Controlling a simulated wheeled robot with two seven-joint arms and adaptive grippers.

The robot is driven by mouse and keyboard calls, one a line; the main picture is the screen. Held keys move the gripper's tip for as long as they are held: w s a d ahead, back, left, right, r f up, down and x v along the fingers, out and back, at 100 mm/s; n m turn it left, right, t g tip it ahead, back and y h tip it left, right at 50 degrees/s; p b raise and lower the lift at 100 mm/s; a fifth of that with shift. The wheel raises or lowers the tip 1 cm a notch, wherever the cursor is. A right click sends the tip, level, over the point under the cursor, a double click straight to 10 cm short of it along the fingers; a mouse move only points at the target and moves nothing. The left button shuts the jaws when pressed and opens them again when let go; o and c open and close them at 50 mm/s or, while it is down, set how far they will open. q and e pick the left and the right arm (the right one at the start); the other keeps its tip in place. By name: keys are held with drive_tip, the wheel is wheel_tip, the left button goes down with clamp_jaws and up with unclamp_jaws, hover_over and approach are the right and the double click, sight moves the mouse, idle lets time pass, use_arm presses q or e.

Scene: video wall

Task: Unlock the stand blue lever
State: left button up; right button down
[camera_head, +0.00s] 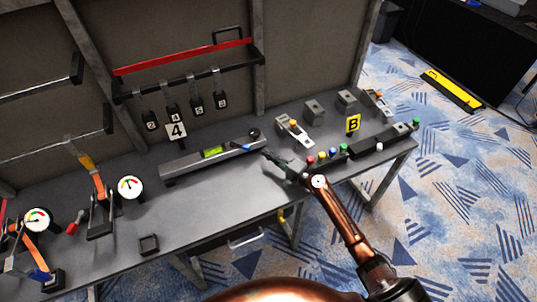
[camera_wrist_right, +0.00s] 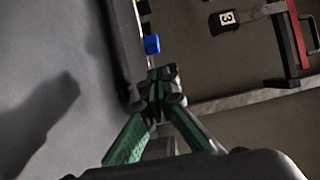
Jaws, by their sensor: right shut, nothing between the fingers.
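The stand (camera_head: 185,168) is a long grey bar lying on the bench, with a yellow-green level (camera_head: 212,151) on it. A small blue lever (camera_head: 243,147) shows near the bar's right end. My right gripper (camera_head: 266,155) is shut and empty, just right of the blue lever and apart from it in the head view. In the right wrist view, the closed green-padded fingers (camera_wrist_right: 158,86) point toward the blue lever (camera_wrist_right: 151,44), which shows beyond the tips. Whether the lever is locked cannot be told. My left gripper is not in view.
Gauges and orange levers (camera_head: 97,183) occupy the left. A rack with a red bar (camera_head: 183,57) is behind. The bench's front middle (camera_head: 225,195) is clear.

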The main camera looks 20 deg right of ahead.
sight(240, 146)
drive_tip(key=x, duration=0.5)
drive_tip(key=shift+w+a, duration=0.15)
drive_tip(key=shift+w, duration=0.2)
drive_tip(key=shift+w+a, duration=0.25)
drive_tip(key=shift+w, duration=0.2)
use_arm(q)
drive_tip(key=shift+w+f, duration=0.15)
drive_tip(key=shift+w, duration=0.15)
use_arm(e)
drive_tip(key=shift+a, duration=0.2)
